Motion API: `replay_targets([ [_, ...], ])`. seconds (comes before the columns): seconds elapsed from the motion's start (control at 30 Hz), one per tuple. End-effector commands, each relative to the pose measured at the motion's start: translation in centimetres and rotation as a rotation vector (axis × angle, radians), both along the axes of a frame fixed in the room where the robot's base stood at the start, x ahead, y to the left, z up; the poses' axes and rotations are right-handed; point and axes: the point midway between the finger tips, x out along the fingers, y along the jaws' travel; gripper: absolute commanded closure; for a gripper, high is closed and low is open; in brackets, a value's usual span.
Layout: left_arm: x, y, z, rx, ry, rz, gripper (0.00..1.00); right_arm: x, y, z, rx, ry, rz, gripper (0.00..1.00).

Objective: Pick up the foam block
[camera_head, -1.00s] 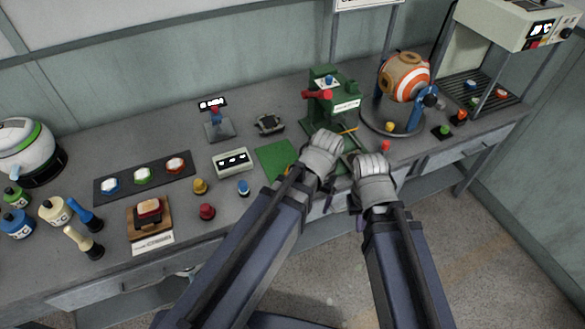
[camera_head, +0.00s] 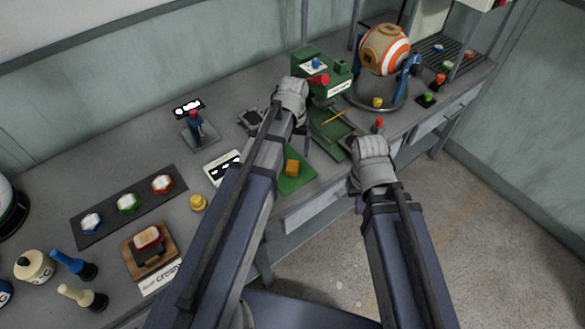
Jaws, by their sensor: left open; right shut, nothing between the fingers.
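A small orange-yellow block (camera_head: 293,168), which looks like the foam block, rests on a green mat (camera_head: 299,183) at the front edge of the bench. My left gripper (camera_head: 293,90) is open, beyond the block and beside the left of the green press (camera_head: 330,95); its fingertips are mostly hidden by its own housing. My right gripper (camera_head: 370,150) is shut and empty at the bench front edge, right of the block and apart from it.
The press has a red knob (camera_head: 320,79). A white display box (camera_head: 224,167) stands left of the mat, partly behind my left arm. A striped ball machine (camera_head: 385,50) stands to the right. A yellow button (camera_head: 199,203) and a button panel (camera_head: 128,204) sit on the left.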

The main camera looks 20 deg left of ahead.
Motion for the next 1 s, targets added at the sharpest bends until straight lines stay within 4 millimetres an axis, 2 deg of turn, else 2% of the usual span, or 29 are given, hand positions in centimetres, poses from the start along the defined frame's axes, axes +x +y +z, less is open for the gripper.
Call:
replay_targets([
  [0.03,0.0,0.0,-0.9,0.000,0.000,0.000,0.15,0.0,0.0,-0.9,0.000,0.000,0.000,1.00],
  [0.17,-0.1,0.0,-2.0,0.000,0.000,-0.001,0.15,0.0,0.0,-2.0,0.000,0.000,0.000,1.00],
  [0.47,-0.2,0.0,-2.5,0.000,0.000,-0.001,0.15,0.0,0.0,-2.5,0.000,0.000,0.000,1.00],
  [0.83,-0.9,-0.1,-6.7,0.000,0.000,-0.001,0.15,0.0,0.0,-6.7,0.000,0.000,0.000,1.00],
  [1.0,-0.9,-0.1,-7.3,0.000,0.000,-0.001,0.15,0.0,0.0,-7.3,0.000,0.000,0.000,1.00],
])
